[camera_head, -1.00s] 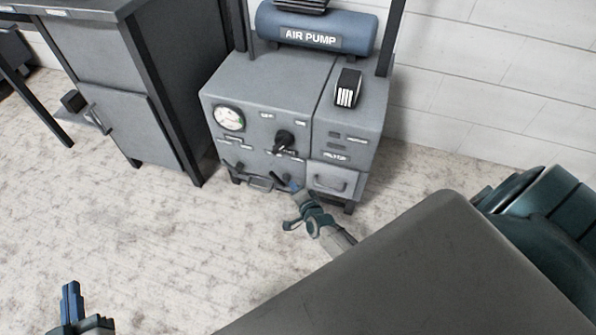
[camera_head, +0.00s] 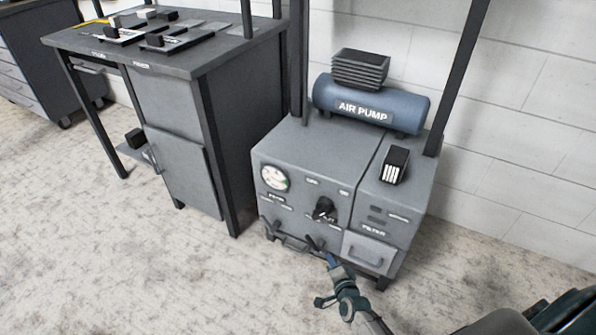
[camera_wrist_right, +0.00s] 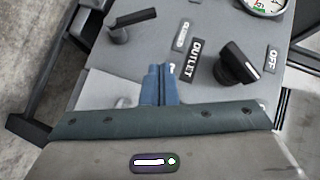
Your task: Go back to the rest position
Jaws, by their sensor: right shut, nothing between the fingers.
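My right gripper (camera_head: 332,262) reaches in from the bottom right in the head view, in front of the lower part of the grey air pump cabinet (camera_head: 300,165). In the right wrist view its blue fingers (camera_wrist_right: 158,84) are together and empty. They point at the cabinet front, near the OUTLET label (camera_wrist_right: 195,60). A black knob (camera_wrist_right: 236,64) is to their right and a lever (camera_wrist_right: 130,24) is to their upper left. I cannot tell whether the fingertips touch the panel. My left gripper is not in view.
The blue air pump tank (camera_head: 370,103) lies on the cabinet, with a gauge (camera_head: 275,178) on its front. A dark workbench (camera_head: 165,62) with switches on top stands to the left. A pale wall is behind. The floor (camera_head: 130,270) at the front left is clear.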

